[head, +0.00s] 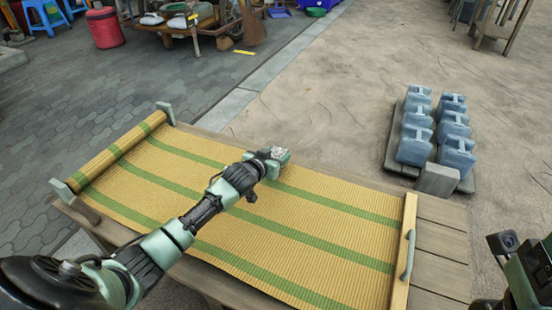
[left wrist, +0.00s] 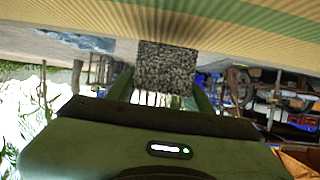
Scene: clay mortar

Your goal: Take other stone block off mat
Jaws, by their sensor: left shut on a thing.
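The yellow mat with green stripes (head: 330,235) lies across the wooden table, its left end rolled up. A small speckled grey stone block (head: 279,153) is at the mat's far edge, near the middle. My left gripper (head: 272,156) is shut on it. In the left wrist view the stone block (left wrist: 166,67) sits between the two green fingers, with the mat (left wrist: 230,22) along the top of the picture. I cannot tell whether the block touches the mat. Part of my right arm shows at the lower right, but its fingers are not visible.
The wooden table (head: 440,243) is bare at its right end. Beyond it, several blue-grey jugs (head: 415,145) stand on a low pallet with a grey-brown block (head: 437,180) in front. A red bucket (head: 104,27) stands at the far left. The paved ground behind the table is open.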

